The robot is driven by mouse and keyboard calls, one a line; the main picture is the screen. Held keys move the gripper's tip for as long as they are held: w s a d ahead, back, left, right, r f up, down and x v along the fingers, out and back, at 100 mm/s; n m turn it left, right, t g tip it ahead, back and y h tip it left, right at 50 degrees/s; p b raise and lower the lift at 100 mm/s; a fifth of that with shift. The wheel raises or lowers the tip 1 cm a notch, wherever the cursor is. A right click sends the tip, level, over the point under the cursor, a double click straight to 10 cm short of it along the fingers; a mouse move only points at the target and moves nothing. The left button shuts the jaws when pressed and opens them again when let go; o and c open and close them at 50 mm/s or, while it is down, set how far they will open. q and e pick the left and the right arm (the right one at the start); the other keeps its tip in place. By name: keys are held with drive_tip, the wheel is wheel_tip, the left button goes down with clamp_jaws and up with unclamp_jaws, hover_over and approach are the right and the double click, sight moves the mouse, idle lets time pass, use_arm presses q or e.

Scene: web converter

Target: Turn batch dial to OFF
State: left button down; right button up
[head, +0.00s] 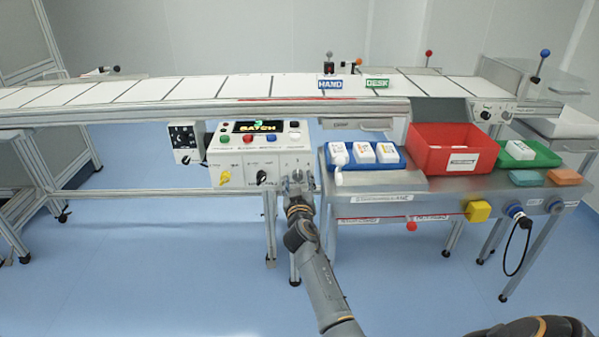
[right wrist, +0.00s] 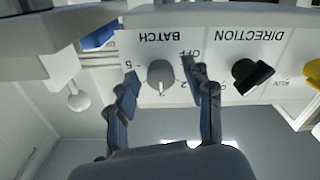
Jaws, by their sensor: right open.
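The batch dial (right wrist: 160,74) is a grey round knob under the upside-down word BATCH on the white control panel (head: 235,172), seen in the right wrist view. A white mark shows on its lower edge in that picture, near the number 2 side. The OFF label (right wrist: 191,62) sits right of the dial, partly covered by a finger. My right gripper (right wrist: 162,88) is open, with one fingertip on each side of the dial; contact cannot be told. In the head view my right gripper (head: 298,184) is at the panel's right end and hides the dial. My left gripper is not in view.
The black direction knob (right wrist: 252,75) is close beside my right finger. A white ball-ended lever (right wrist: 78,100) is on the other side. The steel table with a red bin (head: 452,150) and blue tray (head: 363,155) stands right of the panel. The conveyor (head: 200,90) runs behind.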

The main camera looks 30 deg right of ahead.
drive_tip(key=shift+w+d, duration=0.1)
drive_tip(key=shift+w, duration=0.1)
drive_tip(key=shift+r, duration=0.1)
drive_tip(key=shift+s, duration=0.1)
drive_tip(key=shift+c, duration=0.8)
clamp_jaws()
